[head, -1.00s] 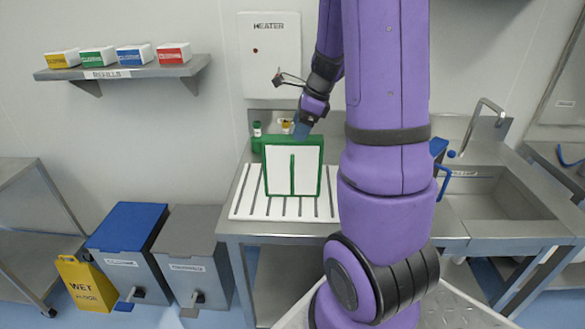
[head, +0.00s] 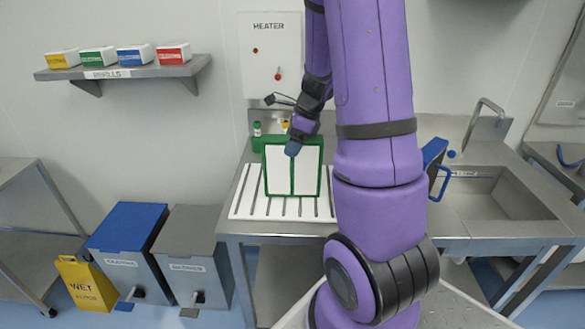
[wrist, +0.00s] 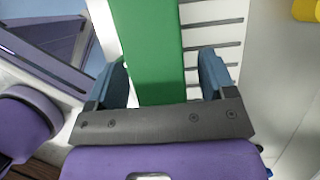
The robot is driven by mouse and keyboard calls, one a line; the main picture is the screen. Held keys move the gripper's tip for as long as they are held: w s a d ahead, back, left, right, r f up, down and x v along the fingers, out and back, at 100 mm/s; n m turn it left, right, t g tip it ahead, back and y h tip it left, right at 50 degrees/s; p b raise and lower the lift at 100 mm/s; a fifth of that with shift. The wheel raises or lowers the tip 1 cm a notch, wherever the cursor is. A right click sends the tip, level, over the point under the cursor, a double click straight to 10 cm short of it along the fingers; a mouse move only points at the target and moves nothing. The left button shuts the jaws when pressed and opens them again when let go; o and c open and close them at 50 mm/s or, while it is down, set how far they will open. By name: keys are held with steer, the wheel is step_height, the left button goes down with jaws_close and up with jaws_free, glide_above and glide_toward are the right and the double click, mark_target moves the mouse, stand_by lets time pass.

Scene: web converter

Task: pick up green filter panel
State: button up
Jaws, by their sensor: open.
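The green filter panel (head: 270,172), a green frame with white faces, stands upright on the white slatted rack (head: 243,207) on the steel counter. In the wrist view the panel's green edge (wrist: 152,50) runs between the two blue fingers. My gripper (head: 292,150) is at the panel's top edge in the head view, pointing down. In the wrist view my gripper (wrist: 165,80) is open, with one finger on each side of the green edge. A gap shows on the right side; on the left the gap is narrower.
A blue-framed panel (head: 434,165) stands right of my arm, beside the sink (head: 490,192). A small green-capped bottle (head: 257,129) and a yellow item (head: 286,125) are behind the green panel. The heater box (head: 272,60) is on the wall above.

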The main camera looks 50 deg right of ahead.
steer(key=c, duration=1.4)
